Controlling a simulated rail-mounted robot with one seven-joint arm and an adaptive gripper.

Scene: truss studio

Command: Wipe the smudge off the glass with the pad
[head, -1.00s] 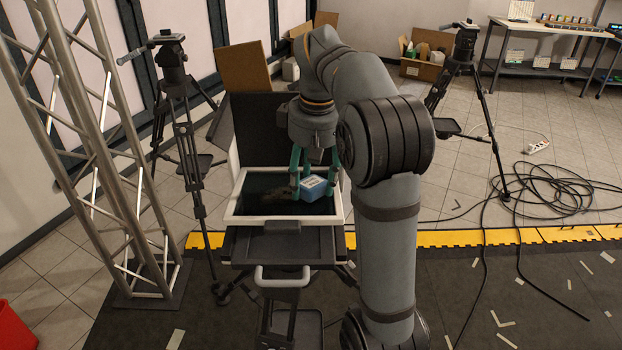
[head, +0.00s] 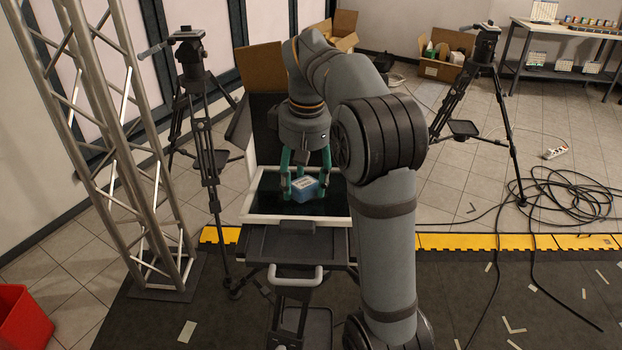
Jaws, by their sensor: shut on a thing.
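The glass (head: 335,203) is a dark pane in a white frame, lying on a black stand in the middle of the head view.
A truss (head: 140,150) and a tripod (head: 200,130) stand on the left. A second tripod (head: 470,110) and coiled cables (head: 570,195) are on the right. A brown panel (head: 259,70) stands behind the glass. A red bin (head: 22,318) is at the lower left.

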